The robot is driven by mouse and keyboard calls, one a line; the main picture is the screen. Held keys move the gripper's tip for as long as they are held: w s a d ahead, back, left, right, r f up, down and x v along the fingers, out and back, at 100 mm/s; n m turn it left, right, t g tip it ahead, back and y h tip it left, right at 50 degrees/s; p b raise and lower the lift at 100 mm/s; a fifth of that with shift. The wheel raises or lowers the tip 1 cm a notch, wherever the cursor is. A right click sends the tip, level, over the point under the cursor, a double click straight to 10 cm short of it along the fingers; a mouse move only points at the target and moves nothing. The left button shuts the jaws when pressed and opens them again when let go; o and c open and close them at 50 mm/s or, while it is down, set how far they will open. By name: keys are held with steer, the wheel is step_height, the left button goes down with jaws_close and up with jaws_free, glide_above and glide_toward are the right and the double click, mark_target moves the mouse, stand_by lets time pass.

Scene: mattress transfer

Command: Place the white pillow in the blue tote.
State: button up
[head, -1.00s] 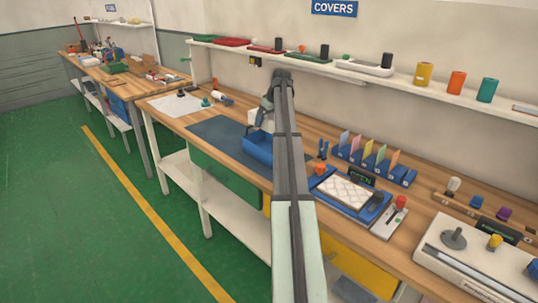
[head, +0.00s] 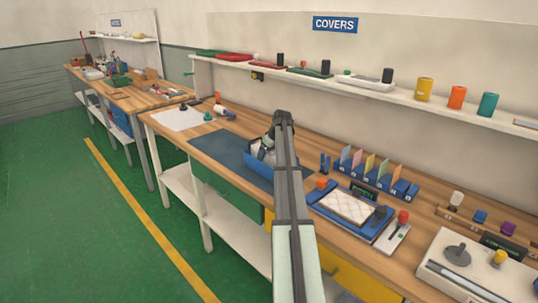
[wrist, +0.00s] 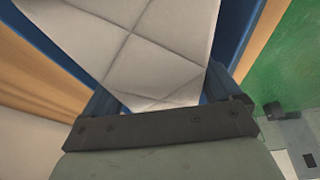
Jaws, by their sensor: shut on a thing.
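My gripper (wrist: 160,100) is shut on the white pillow (wrist: 150,50), which has crossing seam lines and fills the space ahead of the fingers in the wrist view. Blue tote walls (wrist: 232,30) show on both sides of the pillow, so it is over or within the tote opening. In the head view, the blue tote (head: 257,162) stands on the dark mat, partly hidden by my arm. My gripper (head: 265,150) is low at the tote. Only a little white shows there, and whether the pillow touches the tote floor cannot be seen.
A blue tray with a white quilted pad (head: 347,206) lies right of my arm. Coloured upright cards (head: 368,162) stand behind it. The dark mat (head: 215,148) is clear left of the tote. A shelf (head: 300,72) with several items runs along the wall.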

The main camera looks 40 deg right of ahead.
steer(key=shift+f, duration=0.65)
steer(key=o, duration=0.8)
steer(key=shift+r, duration=0.45)
steer(key=v, duration=1.2)
steer(key=shift+r, duration=0.15)
